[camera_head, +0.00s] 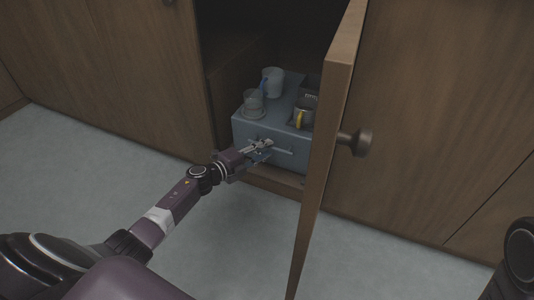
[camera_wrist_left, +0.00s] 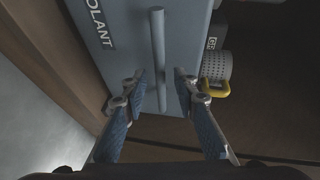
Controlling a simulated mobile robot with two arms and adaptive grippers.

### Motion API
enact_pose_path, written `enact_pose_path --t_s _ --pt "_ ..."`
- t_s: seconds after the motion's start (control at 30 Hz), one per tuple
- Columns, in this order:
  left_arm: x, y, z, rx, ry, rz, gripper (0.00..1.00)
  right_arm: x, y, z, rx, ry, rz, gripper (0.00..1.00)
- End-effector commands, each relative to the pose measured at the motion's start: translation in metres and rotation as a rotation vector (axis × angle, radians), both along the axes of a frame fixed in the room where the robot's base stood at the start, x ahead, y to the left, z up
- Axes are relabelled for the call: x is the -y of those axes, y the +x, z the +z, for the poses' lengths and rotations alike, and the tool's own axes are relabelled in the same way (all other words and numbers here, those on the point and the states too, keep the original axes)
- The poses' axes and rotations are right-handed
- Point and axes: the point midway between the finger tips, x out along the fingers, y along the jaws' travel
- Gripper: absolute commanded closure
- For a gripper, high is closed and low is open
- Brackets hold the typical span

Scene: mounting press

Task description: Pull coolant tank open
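The coolant tank (camera_head: 243,128) is a blue-grey box inside the open cabinet. My left gripper (camera_head: 259,147) is at the handle. In the wrist view its fingers (camera_wrist_left: 160,86) are open, one on each side of the bar, with gaps visible. Whether the bar lies deep between the fingertips is unclear. My right gripper is out of view.
The open cabinet door (camera_head: 327,150) stands close on the right. The floor in front is clear.

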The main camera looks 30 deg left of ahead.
Motion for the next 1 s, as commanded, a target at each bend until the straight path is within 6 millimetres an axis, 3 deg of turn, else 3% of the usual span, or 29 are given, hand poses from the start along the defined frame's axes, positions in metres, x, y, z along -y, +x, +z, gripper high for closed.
enact_pose_path --t_s 0.13,0.43,0.7,1.0 --pt "0.0035 0.0094 -0.0024 0.000 0.000 0.000 0.73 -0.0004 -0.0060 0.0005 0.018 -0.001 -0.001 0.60" --pt "0.0040 0.0107 -0.0018 0.000 -0.001 0.000 0.73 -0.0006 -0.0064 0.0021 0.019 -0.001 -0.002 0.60" --pt "0.0039 0.0104 -0.0020 -0.001 -0.001 0.000 1.00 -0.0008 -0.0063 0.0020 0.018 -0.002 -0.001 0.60" --pt "0.0039 0.0103 -0.0023 -0.001 -0.001 0.000 1.00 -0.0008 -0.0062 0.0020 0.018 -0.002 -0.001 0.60"
